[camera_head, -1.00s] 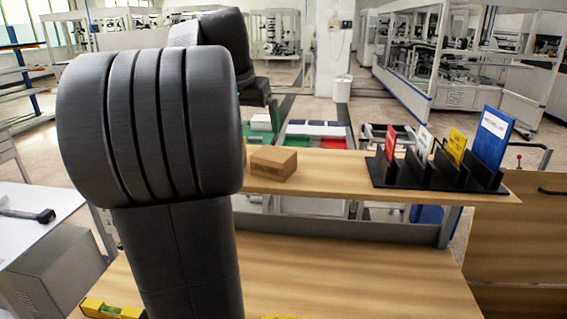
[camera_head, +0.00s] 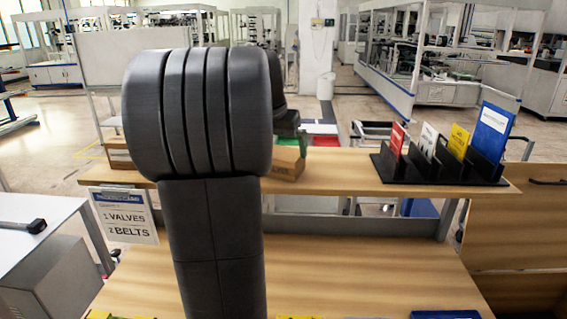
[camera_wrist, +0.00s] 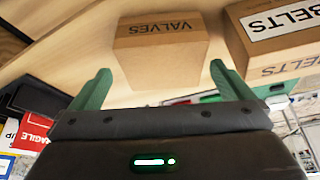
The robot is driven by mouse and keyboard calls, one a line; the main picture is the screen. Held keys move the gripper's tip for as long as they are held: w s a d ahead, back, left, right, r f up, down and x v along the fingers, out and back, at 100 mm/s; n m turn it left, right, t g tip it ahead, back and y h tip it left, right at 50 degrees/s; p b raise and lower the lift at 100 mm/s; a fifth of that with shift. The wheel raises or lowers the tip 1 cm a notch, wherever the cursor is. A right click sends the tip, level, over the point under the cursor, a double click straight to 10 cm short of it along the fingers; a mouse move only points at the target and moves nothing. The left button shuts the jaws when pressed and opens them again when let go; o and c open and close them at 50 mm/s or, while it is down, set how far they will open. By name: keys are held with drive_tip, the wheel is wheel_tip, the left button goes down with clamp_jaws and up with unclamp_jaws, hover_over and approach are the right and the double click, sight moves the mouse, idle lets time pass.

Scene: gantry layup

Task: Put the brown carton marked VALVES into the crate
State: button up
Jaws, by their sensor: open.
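In the wrist view the brown carton marked VALVES (camera_wrist: 162,62) lies straight ahead between my gripper's green fingers, its lettering upside down. My gripper (camera_wrist: 160,68) is open, with nothing shut in it. I cannot tell how deep the carton is between the fingers. My arm hides the gripper in that view. I cannot pick out the crate for certain; a blue edge (camera_head: 445,314) shows at the bottom.
A carton marked BELTS (camera_wrist: 275,40) stands close right of the VALVES carton in the wrist view. A black rack (camera_head: 435,168) with coloured cards stands on the shelf (camera_head: 340,170) at right. A sign (camera_head: 125,215) listing VALVES and BELTS hangs at left. The lower bench (camera_head: 360,275) is largely clear.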

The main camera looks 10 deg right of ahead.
sight(281, 154)
drive_tip(key=p+x, duration=0.1)
drive_tip(key=x, duration=0.4)
drive_tip(key=shift+w+a+f, duration=0.1)
drive_tip(key=shift+a+f, duration=0.05)
drive_tip(key=c, duration=0.9)
